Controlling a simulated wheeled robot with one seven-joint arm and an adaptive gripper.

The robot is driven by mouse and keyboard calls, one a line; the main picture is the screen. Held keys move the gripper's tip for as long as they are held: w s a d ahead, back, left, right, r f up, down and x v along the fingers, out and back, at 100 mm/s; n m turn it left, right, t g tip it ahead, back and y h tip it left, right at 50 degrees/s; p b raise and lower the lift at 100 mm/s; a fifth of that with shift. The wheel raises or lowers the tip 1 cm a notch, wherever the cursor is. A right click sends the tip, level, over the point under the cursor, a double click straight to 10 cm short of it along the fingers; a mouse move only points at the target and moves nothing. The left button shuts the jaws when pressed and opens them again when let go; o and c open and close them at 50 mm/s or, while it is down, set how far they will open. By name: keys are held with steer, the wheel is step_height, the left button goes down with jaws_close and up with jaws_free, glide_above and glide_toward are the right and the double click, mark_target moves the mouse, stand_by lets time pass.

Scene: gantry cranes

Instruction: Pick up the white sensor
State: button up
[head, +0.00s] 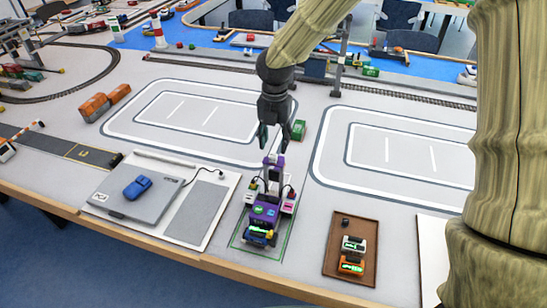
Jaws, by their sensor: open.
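A small white block with a dark top and a green mark, which looks like the white sensor (354,244), lies in a brown tray (338,269) near the table's front edge. A similar orange block (351,265) lies just in front of it, and a small black piece (346,222) lies behind it. My gripper (281,138) points down with its fingers apart and nothing visible between them. It is behind and to the left of the tray, above the far end of a purple wheeled robot (265,211).
The purple robot stands in a green outlined rectangle, with small pink and white parts at its sides. To the left are a grey board (136,196) with a blue device (137,187) and a cable. A green block (299,130) lies behind my gripper. White-lined track loops are mostly clear.

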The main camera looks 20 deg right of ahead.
mark_target(273, 155)
steer(key=shift+s+a+f+p, duration=0.1)
steer(key=shift+s+f+p, duration=0.1)
steer(key=shift+f+p, duration=0.15)
steer(key=f+p, duration=0.1)
steer(key=f, duration=0.2)
steer(key=shift+a+f, duration=0.1)
steer(key=shift+a, duration=0.1)
steer(key=shift+f, duration=0.65)
steer(key=c, duration=1)
